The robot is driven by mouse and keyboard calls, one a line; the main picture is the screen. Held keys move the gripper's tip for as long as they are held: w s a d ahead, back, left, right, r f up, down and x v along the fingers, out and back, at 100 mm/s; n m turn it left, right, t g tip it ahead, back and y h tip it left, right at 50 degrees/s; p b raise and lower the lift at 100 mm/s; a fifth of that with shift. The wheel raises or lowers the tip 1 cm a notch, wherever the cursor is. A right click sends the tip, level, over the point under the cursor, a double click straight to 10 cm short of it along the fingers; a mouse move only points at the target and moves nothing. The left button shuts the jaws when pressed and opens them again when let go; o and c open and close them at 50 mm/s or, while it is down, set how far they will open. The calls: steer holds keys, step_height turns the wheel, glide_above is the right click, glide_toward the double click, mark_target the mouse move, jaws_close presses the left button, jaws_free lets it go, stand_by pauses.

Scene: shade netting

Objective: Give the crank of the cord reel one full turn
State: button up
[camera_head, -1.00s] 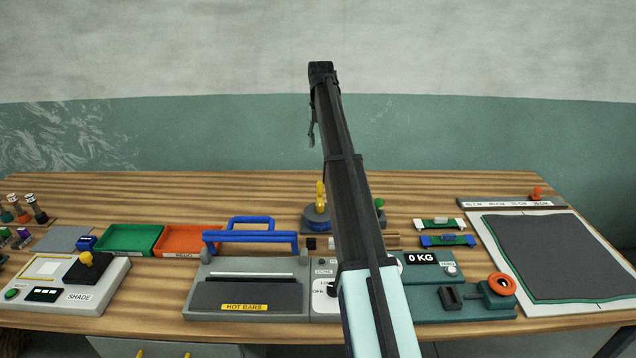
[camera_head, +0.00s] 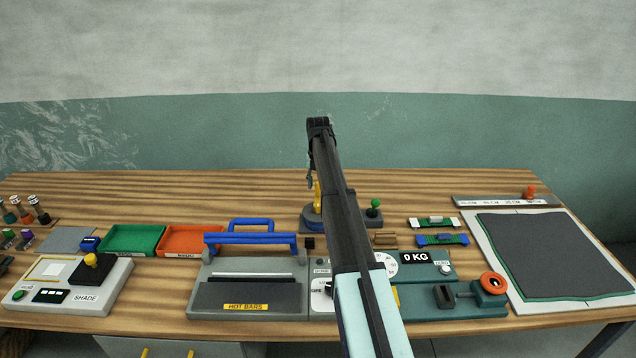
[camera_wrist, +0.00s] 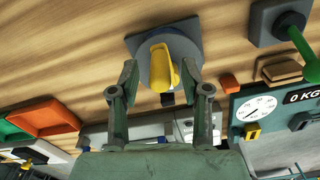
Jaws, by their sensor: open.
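A round grey device on a square grey plate (camera_head: 309,221), which looks like the cord reel, stands at the back middle of the bench. Its upright yellow crank handle (camera_head: 317,198) is partly hidden by my arm in the head view. In the wrist view the grey drum (camera_wrist: 160,82) and the yellow handle (camera_wrist: 175,62) show between my fingers. My gripper (camera_wrist: 160,72) is open, with one finger on either side of the handle. I cannot see contact. In the head view my gripper (camera_head: 310,183) hangs just above the reel, mostly hidden.
A green-knobbed lever (camera_head: 374,208) stands right of the reel. The hot bar press with a blue handle (camera_head: 250,238) is in front to the left, and the 0 KG scale (camera_head: 428,268) in front to the right. Green (camera_head: 133,239) and orange trays lie left.

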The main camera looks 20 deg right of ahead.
steer(key=shift+f, duration=0.25)
jaws_close()
